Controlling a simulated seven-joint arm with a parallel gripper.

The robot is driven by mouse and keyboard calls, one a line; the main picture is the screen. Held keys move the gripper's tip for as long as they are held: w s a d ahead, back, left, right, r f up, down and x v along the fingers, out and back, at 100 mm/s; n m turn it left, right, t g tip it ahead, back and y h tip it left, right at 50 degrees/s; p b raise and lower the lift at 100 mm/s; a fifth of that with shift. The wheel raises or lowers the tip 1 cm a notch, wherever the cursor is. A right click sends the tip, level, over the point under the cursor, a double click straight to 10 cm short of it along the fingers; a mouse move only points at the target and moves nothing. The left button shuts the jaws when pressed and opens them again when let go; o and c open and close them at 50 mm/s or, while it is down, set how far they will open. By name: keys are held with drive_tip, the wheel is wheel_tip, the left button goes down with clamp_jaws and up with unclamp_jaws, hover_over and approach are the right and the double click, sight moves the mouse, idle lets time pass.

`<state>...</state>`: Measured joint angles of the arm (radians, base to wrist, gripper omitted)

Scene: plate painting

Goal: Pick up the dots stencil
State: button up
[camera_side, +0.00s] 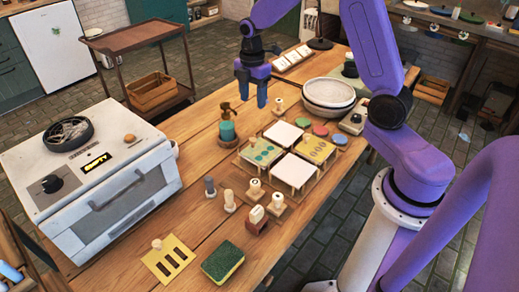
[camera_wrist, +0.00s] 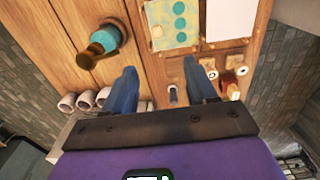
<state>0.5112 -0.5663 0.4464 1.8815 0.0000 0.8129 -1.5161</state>
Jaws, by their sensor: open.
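A pale green square with teal dots (camera_side: 262,152) sits in the rack on the table in the side view. It also shows at the top of the wrist view (camera_wrist: 175,22). I cannot tell whether it is the dots stencil or a dotted tile. A yellow square with small dark marks (camera_side: 317,148) sits at the rack's right. A yellow stencil with three dark slots and a knob (camera_side: 170,258) lies at the table's front. My gripper (camera_side: 253,98) is open and empty, raised above the table behind the teal pump bottle. Both fingers show in the wrist view (camera_wrist: 163,76).
White blank squares (camera_side: 293,170) share the rack. A teal pump bottle (camera_side: 227,130) stands left of it. Stacked bowls (camera_side: 328,92) stand behind. Several small stampers (camera_side: 255,190) stand in front, and a green sponge (camera_side: 223,262) lies nearer. A large white box (camera_side: 90,180) fills the left.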

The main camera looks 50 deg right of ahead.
hover_over(253, 139)
drive_tip(key=f, duration=1.1)
drive_tip(key=shift+s, duration=0.2)
drive_tip(key=shift+w+f, duration=0.15)
drive_tip(key=shift+f, duration=1.45)
drive_tip(key=shift+w+f, duration=0.15)
drive_tip(key=shift+f, duration=1.4)
clamp_jaws()
